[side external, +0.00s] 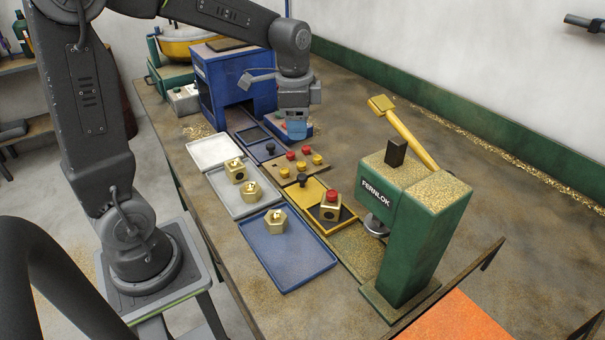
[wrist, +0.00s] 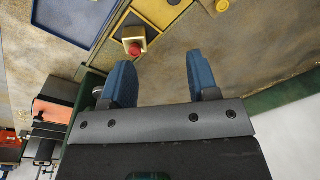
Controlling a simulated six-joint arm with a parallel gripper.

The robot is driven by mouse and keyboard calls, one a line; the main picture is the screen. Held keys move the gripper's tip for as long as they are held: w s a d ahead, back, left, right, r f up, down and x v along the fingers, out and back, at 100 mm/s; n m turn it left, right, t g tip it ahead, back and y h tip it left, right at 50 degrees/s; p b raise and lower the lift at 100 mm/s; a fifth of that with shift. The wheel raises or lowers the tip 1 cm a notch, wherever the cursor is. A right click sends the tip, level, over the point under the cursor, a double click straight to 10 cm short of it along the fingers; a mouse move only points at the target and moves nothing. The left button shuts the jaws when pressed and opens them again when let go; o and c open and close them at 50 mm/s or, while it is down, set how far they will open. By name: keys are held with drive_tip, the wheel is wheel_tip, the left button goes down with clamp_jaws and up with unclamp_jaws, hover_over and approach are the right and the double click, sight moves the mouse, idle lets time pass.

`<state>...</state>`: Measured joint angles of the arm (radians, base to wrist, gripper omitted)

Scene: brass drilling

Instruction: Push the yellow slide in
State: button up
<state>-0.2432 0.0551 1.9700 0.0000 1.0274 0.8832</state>
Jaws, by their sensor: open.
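The yellow slide (side external: 309,192) lies on the bench left of the green press (side external: 425,235). It has a black knob (side external: 301,180) at its far end. A brass block with a red cap (side external: 331,206) sits on its dark recess at the press end. In the wrist view the slide (wrist: 152,10) and the capped block (wrist: 134,42) show at the top, beyond the fingers. My gripper (side external: 297,128) is farther back, by the blue machine, apart from the yellow slide. In the wrist view its blue fingers (wrist: 162,80) are spread with nothing between them.
A wooden board with red and yellow pegs (side external: 297,162) lies between my gripper and the slide. A blue slide with a black knob (side external: 268,150) is by the blue machine (side external: 222,85). White, grey and blue trays (side external: 285,272) line the left; brass blocks (side external: 235,170) stand in some.

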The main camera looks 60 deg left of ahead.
sight(302, 176)
drive_tip(key=shift+m+g, duration=0.5)
drive_tip(key=shift+m, duration=0.3)
drive_tip(key=w+a+f, duration=0.1)
drive_tip(key=f, duration=0.4)
drive_tip(key=w+a+f, duration=0.1)
drive_tip(key=f, duration=1.1)
drive_tip(key=shift+w+a, duration=0.4)
clamp_jaws()
